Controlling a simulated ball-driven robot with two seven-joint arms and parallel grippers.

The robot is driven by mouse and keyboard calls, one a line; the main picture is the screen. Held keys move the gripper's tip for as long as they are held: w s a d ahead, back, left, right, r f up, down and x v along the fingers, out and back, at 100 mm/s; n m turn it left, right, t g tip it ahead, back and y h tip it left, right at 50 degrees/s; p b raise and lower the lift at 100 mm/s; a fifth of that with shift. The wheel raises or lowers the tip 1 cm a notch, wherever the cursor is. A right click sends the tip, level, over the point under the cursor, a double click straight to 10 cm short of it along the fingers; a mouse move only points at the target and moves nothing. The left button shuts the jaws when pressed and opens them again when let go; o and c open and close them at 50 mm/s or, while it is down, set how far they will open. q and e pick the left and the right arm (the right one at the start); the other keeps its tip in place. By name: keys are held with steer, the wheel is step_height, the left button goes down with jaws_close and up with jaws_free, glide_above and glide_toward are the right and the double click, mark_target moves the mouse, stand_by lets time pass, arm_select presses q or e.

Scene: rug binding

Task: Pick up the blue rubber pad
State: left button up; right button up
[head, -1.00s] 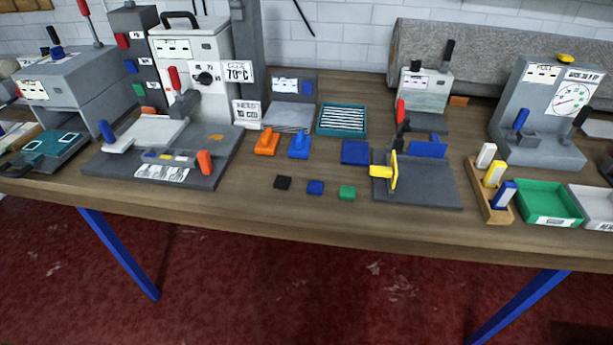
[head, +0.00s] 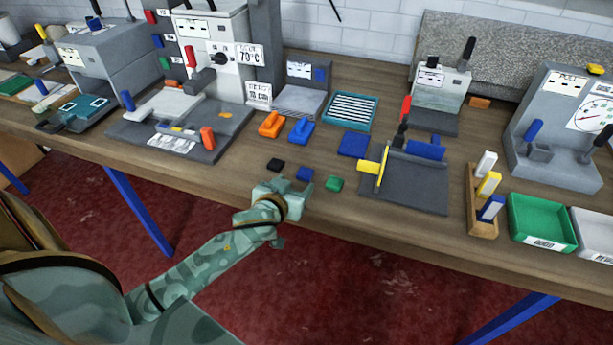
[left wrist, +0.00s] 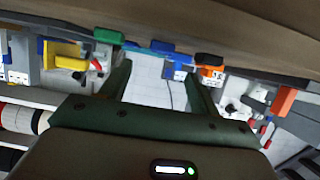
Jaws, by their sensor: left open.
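The small blue pad (head: 304,174) lies near the front edge of the table, between a black pad (head: 275,165) and a green pad (head: 335,184). My left gripper (head: 287,187) is open and empty at the table's front edge, just short of the blue pad. In the left wrist view, which looks upside down, the blue pad (left wrist: 160,46) shows ahead of and between the two fingers (left wrist: 157,72), apart from them. The green pad (left wrist: 108,36) and black pad (left wrist: 208,58) lie to either side. My right gripper is not in view.
A larger blue square (head: 353,144) lies farther back, beside a grey fixture plate (head: 415,190) with a yellow part. Orange (head: 271,124) and blue (head: 301,131) handled tools stand behind the pads. A wooden rack (head: 482,222) and green tray (head: 543,222) are at right.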

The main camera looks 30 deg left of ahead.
mark_target(303, 176)
arm_select(q)
steer(key=shift+x, duration=0.85)
steer(key=x, duration=0.1)
steer(key=b+x, duration=0.1)
steer(key=x, duration=0.1)
steer(key=b+x, duration=0.1)
steer(key=x, duration=0.1)
steer(key=shift+a+f, duration=0.1)
steer(key=shift+f, duration=0.2)
steer(key=shift+r, duration=0.1)
steer(key=c, duration=1.1)
